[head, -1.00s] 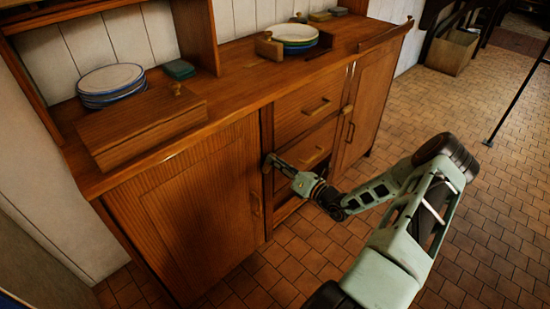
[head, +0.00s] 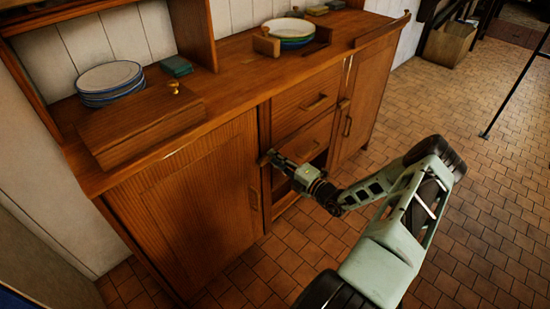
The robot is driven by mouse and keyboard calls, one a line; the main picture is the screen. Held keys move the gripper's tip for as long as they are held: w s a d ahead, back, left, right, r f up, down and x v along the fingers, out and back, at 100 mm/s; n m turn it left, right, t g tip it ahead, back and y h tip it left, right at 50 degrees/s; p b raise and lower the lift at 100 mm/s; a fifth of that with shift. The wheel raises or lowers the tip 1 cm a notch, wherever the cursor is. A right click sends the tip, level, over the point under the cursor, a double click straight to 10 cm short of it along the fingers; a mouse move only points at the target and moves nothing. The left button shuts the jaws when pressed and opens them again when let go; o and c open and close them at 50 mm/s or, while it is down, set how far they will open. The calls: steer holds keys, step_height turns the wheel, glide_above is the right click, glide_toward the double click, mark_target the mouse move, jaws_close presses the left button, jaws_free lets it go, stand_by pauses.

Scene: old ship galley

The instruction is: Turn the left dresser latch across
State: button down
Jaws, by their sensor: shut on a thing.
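My gripper (head: 267,158) is at the upper right edge of this door, beside the drawer column. It is shut on the left latch, which its fingers hide almost fully, so I cannot tell the latch's exact angle. The right door (head: 360,105) also looks closed. A small pale latch (head: 344,104) sits at its left edge, above its handle (head: 348,126).
Two drawers (head: 306,100) are between the doors, with a dark open space under them. Plates (head: 110,76), a wooden box (head: 140,122) and a green block (head: 176,66) are on the top.

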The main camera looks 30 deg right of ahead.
steer(key=shift+f+m, duration=0.15)
steer(key=shift+m, duration=0.45)
steer(key=c, duration=1.8)
jaws_free()
steer(key=v, duration=1.2)
